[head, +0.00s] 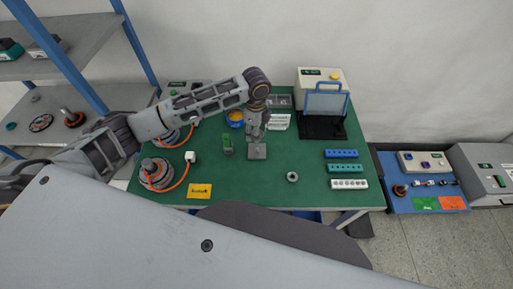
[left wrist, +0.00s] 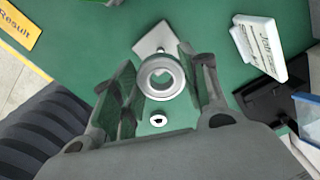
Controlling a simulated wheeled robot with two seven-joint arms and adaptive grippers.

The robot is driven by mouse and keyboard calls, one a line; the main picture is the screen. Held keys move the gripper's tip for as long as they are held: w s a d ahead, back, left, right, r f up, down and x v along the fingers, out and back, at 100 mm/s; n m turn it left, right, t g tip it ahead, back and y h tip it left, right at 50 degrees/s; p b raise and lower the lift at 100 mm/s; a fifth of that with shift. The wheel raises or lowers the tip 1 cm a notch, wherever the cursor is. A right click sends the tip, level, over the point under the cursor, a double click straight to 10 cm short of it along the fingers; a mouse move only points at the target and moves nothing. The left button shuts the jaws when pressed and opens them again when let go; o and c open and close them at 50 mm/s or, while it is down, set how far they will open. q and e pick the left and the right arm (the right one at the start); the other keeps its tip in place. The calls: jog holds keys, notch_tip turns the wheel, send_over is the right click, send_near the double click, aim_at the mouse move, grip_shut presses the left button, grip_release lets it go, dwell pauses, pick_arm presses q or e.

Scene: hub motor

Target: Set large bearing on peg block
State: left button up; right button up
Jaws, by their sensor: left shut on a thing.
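My left gripper (head: 257,138) points down just above the grey peg block (head: 257,152) on the green table. In the left wrist view the large bearing (left wrist: 160,92), a bright metal ring, sits between the two fingers of my left gripper (left wrist: 162,85), which is shut on it. The peg block (left wrist: 148,42), with a small peg, shows behind the bearing and is partly covered by it. The gap between them is hard to judge. In the head view I cannot make out the bearing clearly. My right gripper is not in view.
A smaller ring (head: 292,176) lies right of the peg block. A green part (head: 228,144) stands close on the left. A yellow card (head: 200,191) lies at the front, slotted strips (head: 343,168) at the right, and a blue-framed black stand (head: 322,127) behind.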

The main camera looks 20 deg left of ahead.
pick_arm(q)
send_over(256, 148)
jog(key=shift+f, duration=2.8)
jog(key=shift+f+p, duration=0.4)
jog(key=shift+f, duration=1.45)
jog(key=shift+f, duration=0.15)
jog(key=o, duration=1.1)
jog(key=shift+c, duration=0.2)
notch_tip(256, 148, up, 12)
jog(key=b, duration=0.1)
